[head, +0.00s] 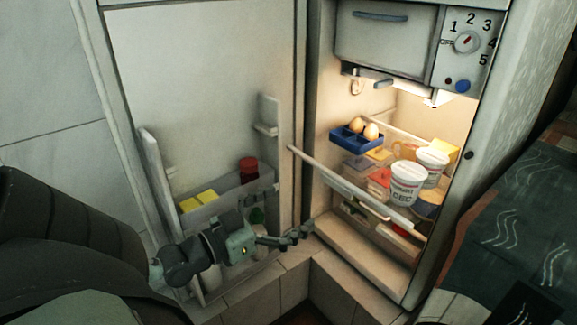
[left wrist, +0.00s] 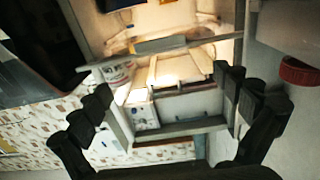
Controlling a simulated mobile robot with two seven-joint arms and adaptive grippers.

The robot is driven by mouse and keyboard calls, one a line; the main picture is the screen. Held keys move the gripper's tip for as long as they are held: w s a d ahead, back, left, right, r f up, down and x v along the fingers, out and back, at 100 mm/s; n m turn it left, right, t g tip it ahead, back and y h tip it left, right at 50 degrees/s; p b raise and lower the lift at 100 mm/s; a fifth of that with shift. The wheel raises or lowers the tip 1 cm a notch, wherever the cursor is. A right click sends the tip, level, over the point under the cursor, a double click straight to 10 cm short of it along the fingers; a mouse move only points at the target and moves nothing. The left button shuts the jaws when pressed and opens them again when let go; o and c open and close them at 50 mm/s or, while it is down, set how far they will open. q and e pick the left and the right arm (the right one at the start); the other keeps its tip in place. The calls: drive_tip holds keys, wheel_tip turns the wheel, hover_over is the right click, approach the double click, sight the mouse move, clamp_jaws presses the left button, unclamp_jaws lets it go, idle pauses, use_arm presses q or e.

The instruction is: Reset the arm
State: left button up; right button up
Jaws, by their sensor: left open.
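My left gripper (head: 298,236) is in front of the open fridge, between the door's lower shelves and the cabinet's lower edge. Its arm reaches in from the left across the door. In the left wrist view the two dark fingers of the gripper (left wrist: 163,95) are spread wide apart, with nothing held between them. Beyond them that view shows the lit fridge interior at a tilt. My right gripper is in neither view.
The fridge door (head: 195,80) stands open at left, with a red-lidded jar (head: 249,168) and yellow packs (head: 198,203) on its shelf. Inside are a blue egg tray (head: 356,142), white tubs (head: 405,184) and a shelf rail (head: 350,188). A tiled ledge (head: 345,285) lies below.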

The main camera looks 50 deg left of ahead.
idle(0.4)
use_arm(q)
drive_tip(key=s+d+f+g+y+p, duration=0.1)
drive_tip(key=d+f+g, duration=0.3)
drive_tip(key=f, duration=0.4)
drive_tip(key=s+d+f+g+y+p, duration=0.1)
drive_tip(key=s+d+f+g+p, duration=0.2)
drive_tip(key=f+g, duration=0.3)
drive_tip(key=s+d+f+g+y+p, duration=0.1)
drive_tip(key=s+d+f+g, duration=0.3)
drive_tip(key=f, duration=0.6)
drive_tip(key=shift+s+d+f+m+g+p, duration=0.3)
drive_tip(key=shift+d+g+p, duration=0.15)
drive_tip(key=shift+p, duration=0.45)
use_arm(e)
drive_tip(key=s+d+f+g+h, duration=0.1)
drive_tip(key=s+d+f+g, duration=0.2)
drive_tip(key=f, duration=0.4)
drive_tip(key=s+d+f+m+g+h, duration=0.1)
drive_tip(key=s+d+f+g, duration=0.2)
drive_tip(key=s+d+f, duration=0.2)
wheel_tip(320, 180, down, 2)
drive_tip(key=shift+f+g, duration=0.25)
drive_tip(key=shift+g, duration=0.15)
